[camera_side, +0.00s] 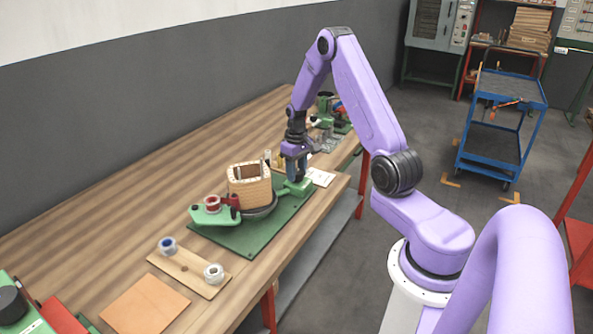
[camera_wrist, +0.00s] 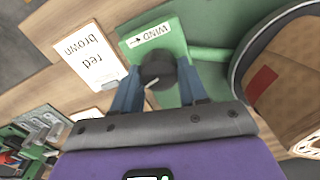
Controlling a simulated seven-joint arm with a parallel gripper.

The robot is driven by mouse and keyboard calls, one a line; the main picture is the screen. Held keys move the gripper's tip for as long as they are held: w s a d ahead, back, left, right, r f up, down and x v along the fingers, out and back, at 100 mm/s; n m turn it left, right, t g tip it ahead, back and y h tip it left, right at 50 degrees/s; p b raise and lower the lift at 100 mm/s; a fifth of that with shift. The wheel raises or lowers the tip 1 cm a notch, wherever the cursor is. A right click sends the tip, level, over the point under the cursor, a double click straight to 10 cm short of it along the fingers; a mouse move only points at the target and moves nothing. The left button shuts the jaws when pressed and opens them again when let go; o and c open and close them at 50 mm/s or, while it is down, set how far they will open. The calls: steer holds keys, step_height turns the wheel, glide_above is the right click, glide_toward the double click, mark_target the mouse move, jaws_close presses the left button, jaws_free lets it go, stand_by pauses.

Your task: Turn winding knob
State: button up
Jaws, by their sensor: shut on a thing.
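The winding knob (camera_wrist: 158,66) is a dark round knob with a light mark on its edge. It sits on a green block (camera_wrist: 170,30) with a white "WIND" label (camera_wrist: 149,35). My gripper (camera_wrist: 158,76) is over the block with its two blue fingers on either side of the knob, shut on it. In the side view my gripper (camera_side: 296,176) points down at the far right end of the green base plate (camera_side: 232,239) and hides the knob. A tan wooden coil former (camera_side: 249,190) stands on a dark round turntable beside it; it also shows in the wrist view (camera_wrist: 290,95).
A white card (camera_wrist: 84,50) reading "brown" and "red" lies beside the block. A red spool (camera_side: 212,202) sits on a green bracket. A board (camera_side: 190,277) holds a blue spool (camera_side: 167,245) and a white spool (camera_side: 213,273).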

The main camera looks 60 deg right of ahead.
mark_target(298, 171)
steer(key=m, duration=0.5)
steer(key=shift+m, duration=0.4)
steer(key=m, duration=0.4)
steer(key=shift+d+m, duration=0.1)
steer(key=shift+m, duration=0.2)
steer(key=shift+s, duration=0.1)
steer(key=o, duration=1.1)
steer(key=shift+c, duration=0.2)
step_height(298, 171, up, 18)
steer(key=shift+f, duration=0.25)
